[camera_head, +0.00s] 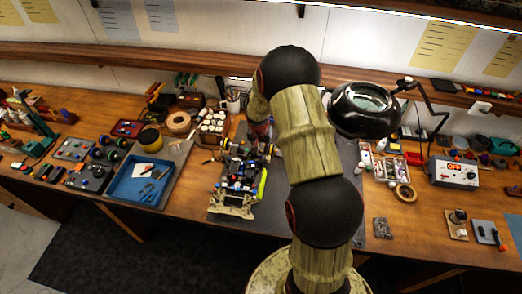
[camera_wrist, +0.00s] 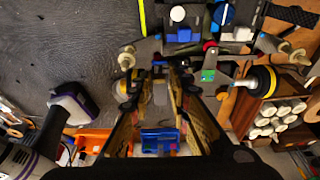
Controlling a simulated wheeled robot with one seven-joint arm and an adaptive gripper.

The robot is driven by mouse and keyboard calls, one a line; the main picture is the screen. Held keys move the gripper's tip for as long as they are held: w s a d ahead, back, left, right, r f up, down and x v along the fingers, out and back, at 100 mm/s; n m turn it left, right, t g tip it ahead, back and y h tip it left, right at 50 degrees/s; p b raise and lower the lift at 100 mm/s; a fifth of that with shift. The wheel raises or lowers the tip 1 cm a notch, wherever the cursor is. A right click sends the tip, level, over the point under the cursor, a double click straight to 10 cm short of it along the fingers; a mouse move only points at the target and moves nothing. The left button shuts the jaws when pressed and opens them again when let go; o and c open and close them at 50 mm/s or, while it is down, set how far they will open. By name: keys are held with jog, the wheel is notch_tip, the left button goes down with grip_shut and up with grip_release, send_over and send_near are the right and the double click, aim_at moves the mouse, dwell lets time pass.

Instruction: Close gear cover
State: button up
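The RC racecar (camera_head: 240,175) sits on a dark mat, left of my arm in the head view, with its chassis parts exposed. In the wrist view, one end of the racecar (camera_wrist: 205,30) crosses the top, with blue, white, red and green parts. I cannot tell which part is the gear cover. In the wrist view, my gripper (camera_wrist: 165,78) reaches up toward the car's end, its two fingers apart with a narrow gap and nothing visibly held between them. Whether the fingertips touch the car is unclear. My arm hides the gripper in the head view.
A magnifier lamp (camera_head: 367,108) stands right of my arm. A blue tray (camera_head: 142,182) lies left of the car. A rack of white-topped bottles (camera_head: 212,126) stands behind it. The wrist view also shows a yellow-rimmed round item (camera_wrist: 262,80) close to the car's right side.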

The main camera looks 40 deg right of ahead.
jog(key=o, duration=0.3)
jog(key=v, duration=1.2)
